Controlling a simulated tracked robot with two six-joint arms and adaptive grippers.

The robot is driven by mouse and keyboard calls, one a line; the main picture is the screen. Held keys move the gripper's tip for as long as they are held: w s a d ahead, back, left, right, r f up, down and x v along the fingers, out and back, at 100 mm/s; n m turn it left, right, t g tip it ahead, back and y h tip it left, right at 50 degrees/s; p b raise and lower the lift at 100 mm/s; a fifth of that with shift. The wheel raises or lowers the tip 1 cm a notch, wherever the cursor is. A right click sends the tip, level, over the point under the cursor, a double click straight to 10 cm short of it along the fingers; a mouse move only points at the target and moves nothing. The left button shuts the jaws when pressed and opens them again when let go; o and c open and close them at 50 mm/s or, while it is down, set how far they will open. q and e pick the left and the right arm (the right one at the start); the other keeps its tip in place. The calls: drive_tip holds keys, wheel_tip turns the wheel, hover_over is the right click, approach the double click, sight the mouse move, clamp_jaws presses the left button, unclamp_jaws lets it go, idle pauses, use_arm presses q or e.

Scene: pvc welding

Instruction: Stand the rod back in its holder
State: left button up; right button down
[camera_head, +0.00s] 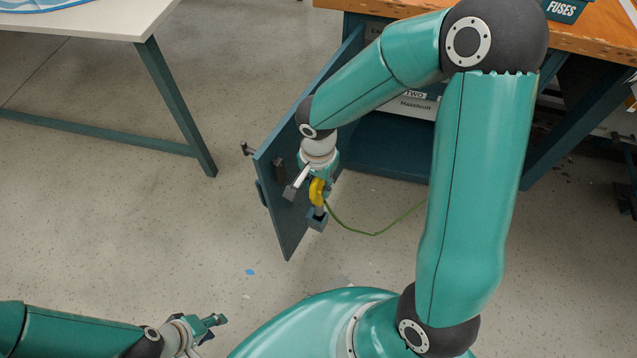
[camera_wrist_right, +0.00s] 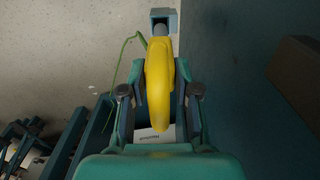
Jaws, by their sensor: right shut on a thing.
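My right gripper (camera_head: 320,180) is beside the blue cabinet door. It is shut on a curved yellow piece (camera_head: 317,191), which also shows between its fingers in the wrist view (camera_wrist_right: 158,75). A grey stem at the far end of this piece meets a square grey-blue socket (camera_head: 317,221); I cannot tell whether it sits inside. The socket also shows in the wrist view (camera_wrist_right: 165,17). A thin green strand (camera_head: 375,234) curves from near the yellow piece toward the cabinet. I cannot tell which part is the rod. My left gripper (camera_head: 216,328) looks open and empty, low at the left.
The blue door (camera_head: 285,220) stands swung out from the cabinet, with a brown block (camera_head: 279,168) on its face. A wooden bench top (camera_head: 590,40) is at the upper right. A white table (camera_head: 90,18) stands at the upper left. The floor between is mostly clear.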

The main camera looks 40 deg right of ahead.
drive_tip(key=shift+b, duration=0.7)
idle(1.3)
drive_tip(key=shift+f+b, duration=3.55)
drive_tip(key=shift+b, duration=0.3)
drive_tip(key=c, duration=0.8)
unclamp_jaws()
drive_tip(key=shift+o, duration=0.2)
wheel_tip(320, 180, up, 12)
drive_tip(key=shift+r, duration=0.1)
